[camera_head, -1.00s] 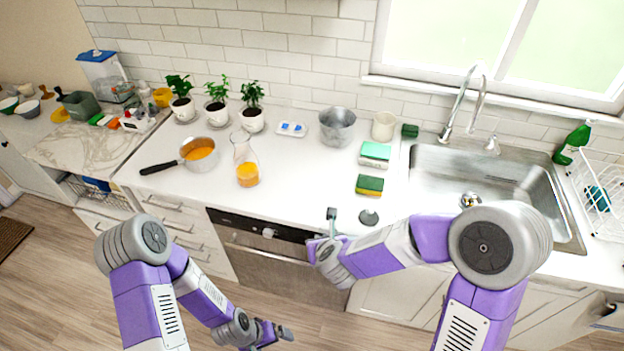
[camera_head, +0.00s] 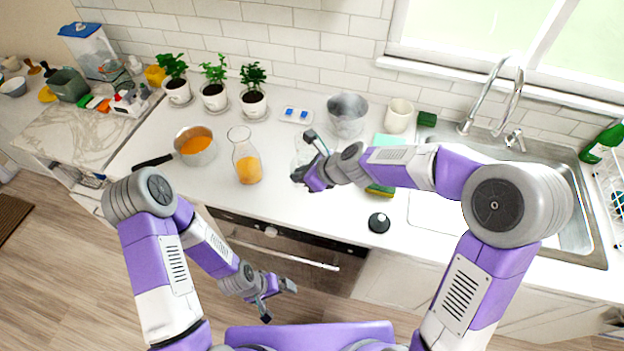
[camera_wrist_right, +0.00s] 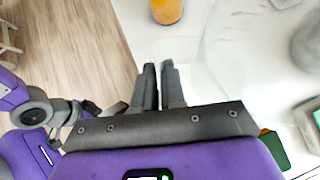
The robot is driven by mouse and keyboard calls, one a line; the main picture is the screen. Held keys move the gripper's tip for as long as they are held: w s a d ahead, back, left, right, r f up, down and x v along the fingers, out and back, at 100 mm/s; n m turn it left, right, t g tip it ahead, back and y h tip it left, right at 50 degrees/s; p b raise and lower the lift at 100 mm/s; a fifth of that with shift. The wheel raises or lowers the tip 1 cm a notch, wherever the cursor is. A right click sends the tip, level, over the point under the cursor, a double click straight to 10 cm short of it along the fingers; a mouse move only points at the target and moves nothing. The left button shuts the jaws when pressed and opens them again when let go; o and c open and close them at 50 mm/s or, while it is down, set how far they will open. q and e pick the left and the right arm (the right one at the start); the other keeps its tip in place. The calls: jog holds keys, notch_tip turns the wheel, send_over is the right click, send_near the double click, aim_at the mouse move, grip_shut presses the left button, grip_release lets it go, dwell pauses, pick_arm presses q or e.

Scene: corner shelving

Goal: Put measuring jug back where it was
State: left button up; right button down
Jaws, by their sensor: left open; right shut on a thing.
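The measuring jug (camera_head: 301,152) is clear and hard to make out. It shows as a faint transparent shape beside my right gripper (camera_head: 312,143), over the counter between the carafe and the metal pot. In the right wrist view its faint glass outline (camera_wrist_right: 205,62) lies beyond the fingers. My right gripper (camera_wrist_right: 164,85) is shut on it, with the fingers close together. Whether the jug's base touches the counter cannot be told. My left gripper (camera_head: 278,298) is open and empty, low in front of the dishwasher.
A glass carafe of orange liquid (camera_head: 246,165) stands left of the jug. A saucepan (camera_head: 196,148) is farther left. Potted plants (camera_head: 253,103), a blue-and-white tray (camera_head: 295,115), a metal pot (camera_head: 347,118) and a cream cup (camera_head: 399,115) stand behind. A black round stopper (camera_head: 379,223) lies near the front edge.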

notch_tip(320, 180, down, 9)
jog(key=b, duration=0.4)
jog(key=shift+s+f, duration=0.15)
jog(key=shift+s, duration=0.05)
jog(key=shift+s+f, duration=0.1)
jog(key=shift+f, duration=0.05)
jog(key=c, duration=1.2)
grip_release()
